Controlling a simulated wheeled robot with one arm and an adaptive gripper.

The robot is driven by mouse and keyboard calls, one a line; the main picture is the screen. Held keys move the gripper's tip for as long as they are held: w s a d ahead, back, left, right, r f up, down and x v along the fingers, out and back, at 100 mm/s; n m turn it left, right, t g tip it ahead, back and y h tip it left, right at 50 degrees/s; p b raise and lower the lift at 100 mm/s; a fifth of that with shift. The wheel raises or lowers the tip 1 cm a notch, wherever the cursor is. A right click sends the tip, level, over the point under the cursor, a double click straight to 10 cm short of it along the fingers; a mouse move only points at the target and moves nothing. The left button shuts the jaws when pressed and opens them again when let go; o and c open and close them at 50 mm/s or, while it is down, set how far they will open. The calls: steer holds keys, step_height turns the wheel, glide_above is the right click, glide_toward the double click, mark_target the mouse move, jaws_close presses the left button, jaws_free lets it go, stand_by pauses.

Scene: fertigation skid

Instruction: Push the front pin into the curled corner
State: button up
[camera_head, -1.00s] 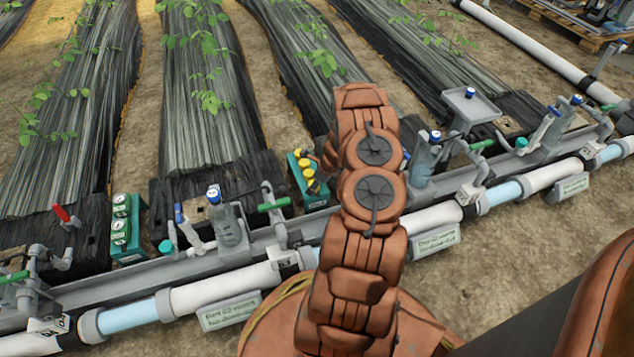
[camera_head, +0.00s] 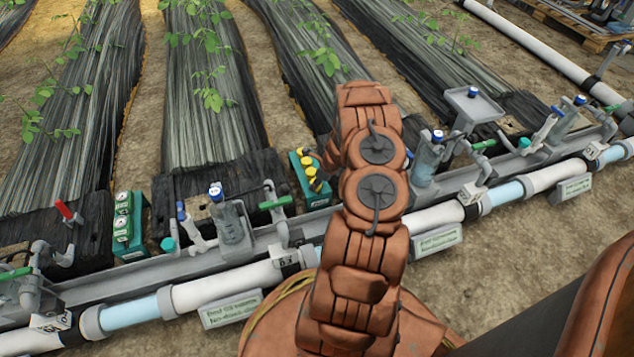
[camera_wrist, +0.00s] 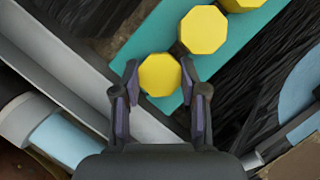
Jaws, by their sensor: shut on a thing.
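The front pin has a yellow octagonal head (camera_wrist: 160,74) and stands at the near end of a teal-green holder (camera_wrist: 158,36). My gripper (camera_wrist: 160,82) is shut on this pin, one dark finger on each side of its head. More yellow heads (camera_wrist: 203,29) stand behind it in the row. Black film (camera_head: 225,165) ends left of the holder. I cannot make out which corner is curled.
A grey channel (camera_head: 130,277) and white pipe (camera_head: 225,287) run in front of the beds. A bottle (camera_head: 231,225), a green-handled valve (camera_head: 275,203) and a green gauge box (camera_head: 128,226) stand left of the holder. A bottle (camera_head: 425,162) stands right of my arm.

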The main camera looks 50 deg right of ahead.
steer(key=shift+r+p, duration=0.4)
steer(key=shift+r, duration=2.65)
